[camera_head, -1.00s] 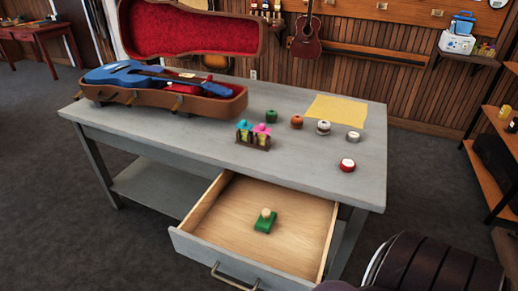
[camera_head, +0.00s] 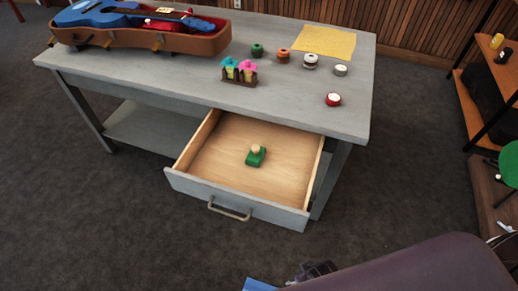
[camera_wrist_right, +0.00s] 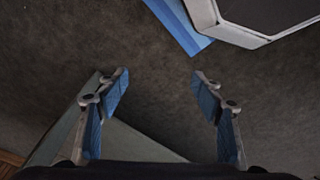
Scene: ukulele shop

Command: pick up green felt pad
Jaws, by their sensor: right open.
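The pad does not show in that view. In the head view my arm fills the lower right, clear of the drawer. My left gripper is not in view.
A shelf (camera_head: 480,100) and green stool (camera_head: 508,165) stand right. Carpet before the drawer is clear.

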